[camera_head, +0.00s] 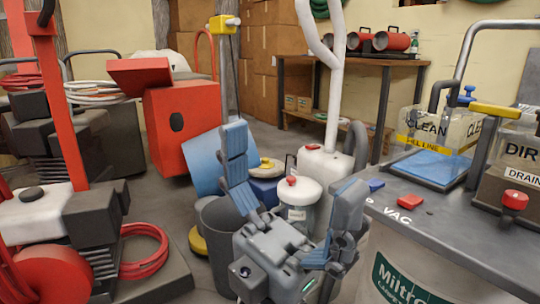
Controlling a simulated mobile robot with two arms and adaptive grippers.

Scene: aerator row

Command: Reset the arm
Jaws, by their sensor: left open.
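My left gripper (292,164) is in the lower middle of the head view, in blue-grey and dark grey. Its two fingers stand wide apart, one pointing up at the left and one at the right. It is open, with nothing held between the fingers. Behind the gap I see a white-topped canister with a red knob (291,181). The right finger appears close to the left edge of the grey-topped machine (462,235); I cannot tell whether they touch. My right gripper is not in view.
The grey-topped machine, with clean (428,165) and dirty (508,190) tanks, fills the right. A grey bin (218,232) stands just behind my gripper. Red and black machines (60,240) crowd the left. A workbench (385,62) and cardboard boxes (262,60) stand at the back.

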